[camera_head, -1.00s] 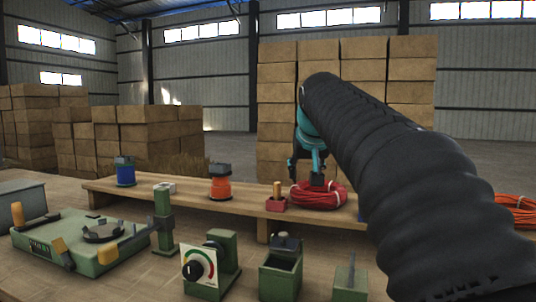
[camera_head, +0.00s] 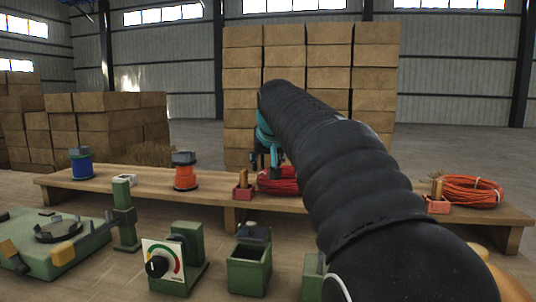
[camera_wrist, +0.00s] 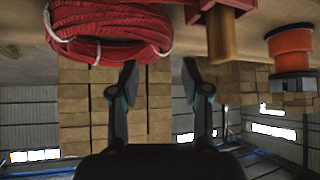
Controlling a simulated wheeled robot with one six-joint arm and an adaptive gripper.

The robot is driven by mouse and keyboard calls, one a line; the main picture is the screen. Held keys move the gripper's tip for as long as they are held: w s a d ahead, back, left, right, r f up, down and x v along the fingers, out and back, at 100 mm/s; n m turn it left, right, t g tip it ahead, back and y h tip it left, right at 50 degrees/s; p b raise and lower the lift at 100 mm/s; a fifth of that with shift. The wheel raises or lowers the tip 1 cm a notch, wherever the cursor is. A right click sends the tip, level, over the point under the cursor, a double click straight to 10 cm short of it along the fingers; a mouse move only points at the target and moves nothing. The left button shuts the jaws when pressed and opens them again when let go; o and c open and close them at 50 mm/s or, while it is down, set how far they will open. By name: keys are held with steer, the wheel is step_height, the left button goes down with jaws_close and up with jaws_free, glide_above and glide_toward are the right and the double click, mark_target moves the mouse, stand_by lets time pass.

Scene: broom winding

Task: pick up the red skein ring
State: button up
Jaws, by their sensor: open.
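The red skein ring (camera_head: 283,186) lies on the raised wooden shelf, partly hidden behind my arm in the head view. In the wrist view, which is upside down, the red skein (camera_wrist: 110,32) fills the upper left, with white ties around it. My gripper (camera_head: 266,166) is at the skein in the head view. In the wrist view my gripper (camera_wrist: 160,78) is open, its two fingers apart with nothing between them. The left finger's tip is close to the skein's edge; I cannot tell whether it touches.
A red block with a wooden peg (camera_head: 243,189) stands beside the skein. An orange spool (camera_head: 185,176) and a blue spool (camera_head: 82,165) stand farther left on the shelf (camera_head: 130,178). An orange coil (camera_head: 470,191) lies at the right. Green fixtures (camera_head: 249,262) crowd the front table.

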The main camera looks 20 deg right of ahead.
mark_target(264, 173)
steer(key=x, duration=0.8)
jaws_close()
